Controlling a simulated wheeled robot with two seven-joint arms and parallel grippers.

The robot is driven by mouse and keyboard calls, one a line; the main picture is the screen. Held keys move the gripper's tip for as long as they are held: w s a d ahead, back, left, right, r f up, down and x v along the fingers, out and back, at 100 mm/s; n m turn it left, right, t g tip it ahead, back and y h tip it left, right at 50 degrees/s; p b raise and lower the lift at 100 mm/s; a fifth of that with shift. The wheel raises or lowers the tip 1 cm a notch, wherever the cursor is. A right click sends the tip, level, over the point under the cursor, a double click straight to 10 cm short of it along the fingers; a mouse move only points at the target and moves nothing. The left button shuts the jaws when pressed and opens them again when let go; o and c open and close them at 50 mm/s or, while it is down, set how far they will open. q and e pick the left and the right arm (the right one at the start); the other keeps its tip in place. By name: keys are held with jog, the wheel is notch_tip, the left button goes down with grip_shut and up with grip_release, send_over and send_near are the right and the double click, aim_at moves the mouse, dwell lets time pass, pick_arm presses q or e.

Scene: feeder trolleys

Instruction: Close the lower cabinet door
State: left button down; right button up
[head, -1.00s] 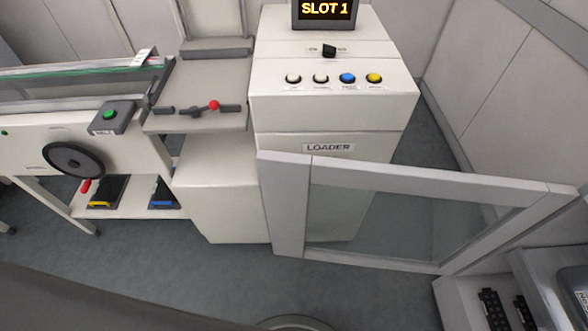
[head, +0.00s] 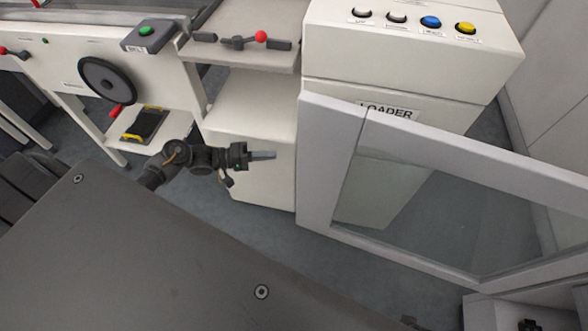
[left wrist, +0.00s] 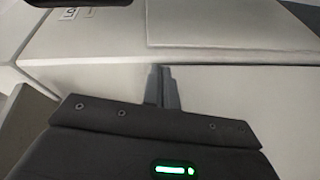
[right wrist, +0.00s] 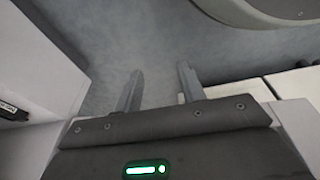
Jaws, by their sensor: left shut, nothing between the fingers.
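The lower cabinet door (head: 331,165) is a pale grey frame with a clear glass pane. In the head view it stands open across the right side, in front of the loader. Its free edge is toward the picture's middle, and its far side runs to the right edge. My left gripper (head: 263,155) is shut and empty, to the left of that free edge with a visible gap. Its closed fingers (left wrist: 161,88) show against pale panels in the left wrist view. My right gripper (right wrist: 158,88) is open and empty in the right wrist view, above grey floor.
The white loader cabinet (head: 400,60) with coloured buttons stands behind the door. A white box (head: 250,115) and a bench with a black handwheel (head: 108,80) are to the left. Part of a cabinet (head: 490,310) shows at lower right. Grey floor (head: 270,240) is free below the door.

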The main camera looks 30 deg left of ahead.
pick_arm(q)
notch_tip(320, 180, up, 6)
jog(key=s+g+h+b, duration=0.1)
jog(key=s+g+h, duration=0.1)
jog(key=h, duration=0.1)
jog(key=x, duration=1.1)
jog(key=s, duration=0.4)
jog(key=shift+s+d, duration=0.1)
pick_arm(e)
jog(key=shift+w+a+r, duration=0.1)
jog(key=shift+w+r, duration=0.15)
jog(key=shift+r, duration=0.35)
jog(key=shift+w+a+r, duration=0.1)
jog(key=shift+w+r, duration=0.1)
jog(key=shift+r, duration=0.4)
jog(key=shift+w+r, duration=0.1)
jog(key=shift+r, duration=0.05)
